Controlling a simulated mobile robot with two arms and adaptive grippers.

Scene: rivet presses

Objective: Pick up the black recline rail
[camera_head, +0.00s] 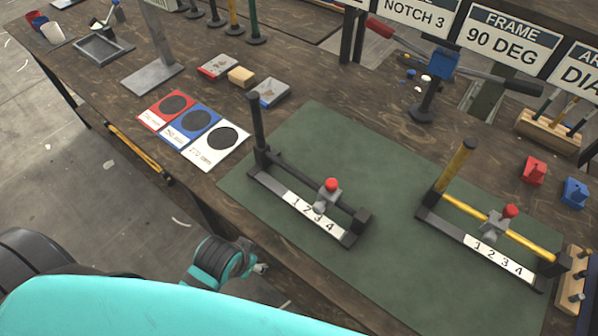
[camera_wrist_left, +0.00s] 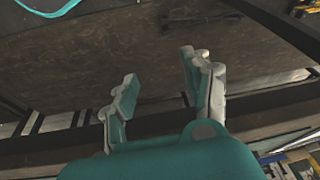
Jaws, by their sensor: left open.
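A black rail fixture (camera_head: 300,185) stands on the green mat (camera_head: 390,215). It has a black upright post at its left end, a slider with a red knob, and a plate numbered 1 2 3 4. A similar fixture with a yellow rail and post (camera_head: 455,170) stands to its right. My left gripper (camera_head: 262,268) is low in front of the table's near edge, left of and apart from the black fixture. In the left wrist view my left gripper (camera_wrist_left: 158,68) is open with nothing between its fingers. My right gripper is not in view.
Red, blue and white cards (camera_head: 195,125) lie left of the mat. A lever tool with a blue head (camera_head: 440,65) stands behind it. Red (camera_head: 534,171) and blue (camera_head: 575,192) blocks are at the right. The mat is clear in front of the fixtures.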

